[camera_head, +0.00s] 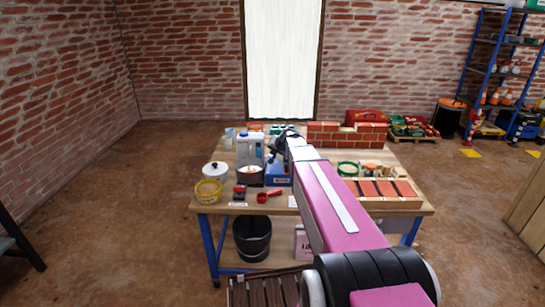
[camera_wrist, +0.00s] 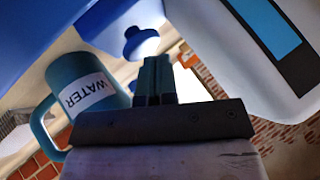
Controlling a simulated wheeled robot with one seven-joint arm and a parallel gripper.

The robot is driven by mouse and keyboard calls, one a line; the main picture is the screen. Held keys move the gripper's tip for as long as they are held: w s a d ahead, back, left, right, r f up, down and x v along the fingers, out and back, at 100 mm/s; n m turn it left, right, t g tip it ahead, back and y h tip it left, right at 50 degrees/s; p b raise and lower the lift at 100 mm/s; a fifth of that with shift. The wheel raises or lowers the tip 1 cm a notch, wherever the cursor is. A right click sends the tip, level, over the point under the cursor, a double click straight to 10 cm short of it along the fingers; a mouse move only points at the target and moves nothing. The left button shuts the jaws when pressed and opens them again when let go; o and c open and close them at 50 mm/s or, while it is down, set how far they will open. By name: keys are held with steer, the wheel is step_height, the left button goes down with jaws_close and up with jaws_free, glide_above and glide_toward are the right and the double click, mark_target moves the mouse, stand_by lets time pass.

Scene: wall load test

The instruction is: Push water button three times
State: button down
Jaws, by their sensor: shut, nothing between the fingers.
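My gripper (camera_wrist: 156,78) is shut and empty in the wrist view, its dark fingers close together. A teal mug labelled WATER (camera_wrist: 86,90) is tilted in the picture, just left of the fingers. A blue rounded knob-like part (camera_wrist: 140,45) shows just beyond the fingertips; I cannot tell whether it is the water button or whether they touch it. A white body with a blue panel (camera_wrist: 268,35) is at the right. In the head view my arm reaches over the table, and the gripper's dark end is near a white jug (camera_head: 250,148) and a blue box (camera_head: 279,175).
The wooden table (camera_head: 330,207) also carries a white lidded pot (camera_head: 216,171), a yellow tub (camera_head: 208,191), a red scoop (camera_head: 268,196), a small brick wall (camera_head: 345,134) and a brick tray (camera_head: 378,190). Open floor lies on both sides.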

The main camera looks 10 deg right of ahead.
steer(key=shift+r, duration=0.75)
steer(key=shift+r, duration=2.5)
stand_by(0.6)
step_height(320, 180, up, 4)
steer(key=shift+f, duration=0.15)
steer(key=shift+f, duration=0.1)
steer(key=shift+f, duration=4.3)
steer(key=shift+f, duration=0.2)
